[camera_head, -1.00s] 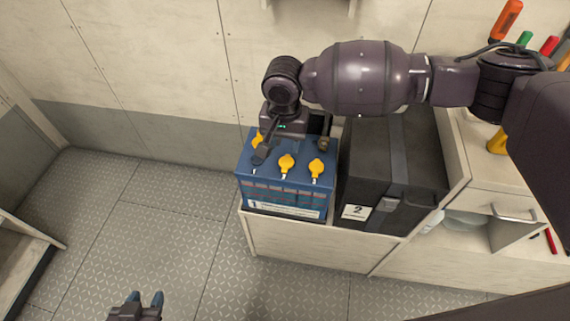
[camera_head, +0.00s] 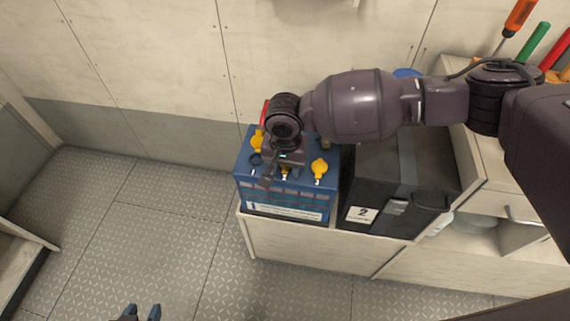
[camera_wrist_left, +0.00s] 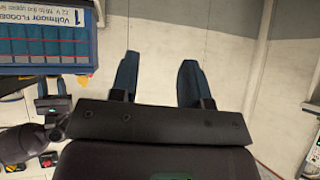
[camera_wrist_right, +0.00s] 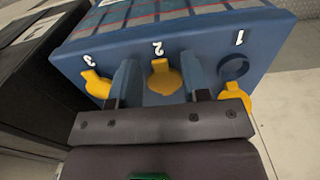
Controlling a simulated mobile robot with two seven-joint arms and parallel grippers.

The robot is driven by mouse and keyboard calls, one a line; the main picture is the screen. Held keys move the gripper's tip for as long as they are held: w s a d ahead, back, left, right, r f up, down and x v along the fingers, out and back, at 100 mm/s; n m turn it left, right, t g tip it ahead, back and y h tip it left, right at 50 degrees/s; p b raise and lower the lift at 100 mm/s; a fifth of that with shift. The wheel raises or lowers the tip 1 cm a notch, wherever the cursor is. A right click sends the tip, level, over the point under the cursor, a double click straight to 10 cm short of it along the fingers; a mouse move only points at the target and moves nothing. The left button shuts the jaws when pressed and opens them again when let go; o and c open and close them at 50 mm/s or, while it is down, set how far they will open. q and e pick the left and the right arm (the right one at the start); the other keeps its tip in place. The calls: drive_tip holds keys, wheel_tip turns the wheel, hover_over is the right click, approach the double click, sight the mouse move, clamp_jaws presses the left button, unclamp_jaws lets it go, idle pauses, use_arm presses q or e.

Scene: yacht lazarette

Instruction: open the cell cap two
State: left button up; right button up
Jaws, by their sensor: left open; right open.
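The blue battery (camera_head: 245,180) stands on a pale bench. In the right wrist view its top (camera_wrist_right: 210,45) carries the numbers 1, 2 and 3. The yellow cell cap two (camera_wrist_right: 165,82) sits between the spread fingers of my open right gripper (camera_wrist_right: 158,72). No grip on it shows. In the head view my right gripper (camera_head: 276,176) hides most of that cap. Cell cap one (camera_wrist_right: 236,98) is flipped back, and its dark round hole (camera_wrist_right: 232,68) is bare. Cell cap three (camera_wrist_right: 97,83) is seated. My left gripper (camera_wrist_left: 158,75) is open and empty, low over the floor (camera_head: 140,312).
A black box (camera_head: 375,180) labelled 2 stands close to the right of the battery. A cabinet with tools, including an orange-handled screwdriver (camera_head: 519,16), is further right. The wall is close behind the battery. The floor (camera_head: 130,220) at left is clear.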

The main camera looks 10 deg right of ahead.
drive_tip(key=c, duration=0.6)
drive_tip(key=shift+r+p, duration=0.35)
drive_tip(key=shift+p, duration=0.45)
drive_tip(key=shift+w+r+g+p, duration=0.1)
drive_tip(key=shift+r+g+p, duration=0.1)
drive_tip(key=shift+g+p, duration=0.35)
drive_tip(key=shift+w+r+g+y+p, duration=0.15)
drive_tip(key=shift+g+y+p, duration=0.2)
drive_tip(key=shift+p, duration=0.8)
drive_tip(key=shift+w+d+g+y, duration=0.15)
drive_tip(key=shift+w+g+y, duration=0.1)
drive_tip(key=shift+g, duration=0.55)
drive_tip(key=shift+w+d+r+g+y+b, duration=0.1)
drive_tip(key=shift+w+r+g+y+b, duration=0.1)
drive_tip(key=shift+g, duration=0.4)
drive_tip(key=shift+w+d+r+g+y+b, duration=0.1)
drive_tip(key=shift+w+g+y+b, duration=0.1)
drive_tip(key=shift+g, duration=0.4)
drive_tip(key=shift+w+r+g, duration=0.2)
drive_tip(key=shift+g, duration=0.2)
use_arm(q)
wheel_tip(320, 180, up, 4)
drive_tip(key=shift+w+f+t, duration=0.1)
drive_tip(key=shift+w+t, duration=0.05)
drive_tip(key=shift+t, duration=0.15)
drive_tip(key=shift+d, duration=0.1)
